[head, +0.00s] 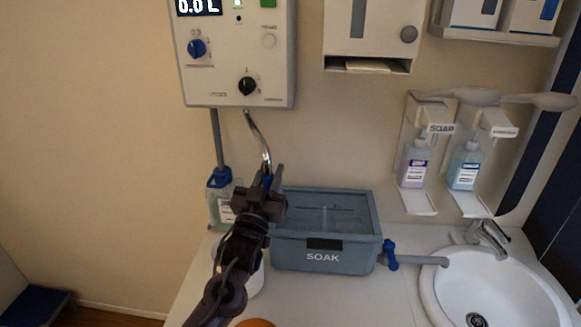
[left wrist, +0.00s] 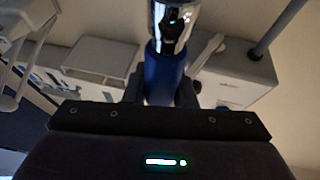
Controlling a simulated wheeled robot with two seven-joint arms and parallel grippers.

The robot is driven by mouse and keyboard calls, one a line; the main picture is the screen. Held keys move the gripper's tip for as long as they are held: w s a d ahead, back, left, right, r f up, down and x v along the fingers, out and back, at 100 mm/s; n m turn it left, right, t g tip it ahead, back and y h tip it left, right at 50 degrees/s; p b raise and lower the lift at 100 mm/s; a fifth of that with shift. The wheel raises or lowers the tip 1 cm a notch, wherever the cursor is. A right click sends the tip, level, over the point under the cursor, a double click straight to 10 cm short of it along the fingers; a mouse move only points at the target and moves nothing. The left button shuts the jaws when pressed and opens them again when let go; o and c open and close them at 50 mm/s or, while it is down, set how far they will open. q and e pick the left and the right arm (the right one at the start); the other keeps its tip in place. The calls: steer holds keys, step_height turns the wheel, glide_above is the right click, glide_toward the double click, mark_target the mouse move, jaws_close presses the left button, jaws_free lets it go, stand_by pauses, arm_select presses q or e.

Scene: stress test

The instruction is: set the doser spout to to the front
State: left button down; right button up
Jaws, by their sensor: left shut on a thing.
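The doser (head: 238,55) is a pale wall box with a display, a blue knob and a black knob. Its chrome spout (head: 257,135) hangs from the underside and curves down to the right, to a blue end sleeve. My left gripper (head: 268,180) is shut on that sleeve, left of the soak tub's back corner. In the left wrist view the chrome spout (left wrist: 171,25) runs into the blue sleeve (left wrist: 162,75), which sits between my two dark fingers. The spout's very tip is hidden by the gripper. My right gripper is not in view.
A grey SOAK tub (head: 322,258) with a blue valve (head: 390,254) stands on the counter, right of my arm. A blue-capped bottle (head: 220,200) and a partly hidden white container stand left. The sink (head: 500,290) is at right, below soap dispensers (head: 414,165).

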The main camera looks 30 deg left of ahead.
arm_select(q)
steer(key=s+a+m+t+h, duration=0.1)
steer(key=s+a+m+h, duration=0.2)
steer(key=s+a+h, duration=0.2)
steer(key=shift+s+a+h, duration=0.2)
steer(key=shift+a+h, duration=0.2)
steer(key=shift+a, duration=0.55)
steer(key=c, duration=1.6)
jaws_free()
steer(key=o, duration=0.4)
steer(key=shift+w+f, duration=0.1)
steer(key=shift+w, duration=0.1)
steer(key=shift+s, duration=0.15)
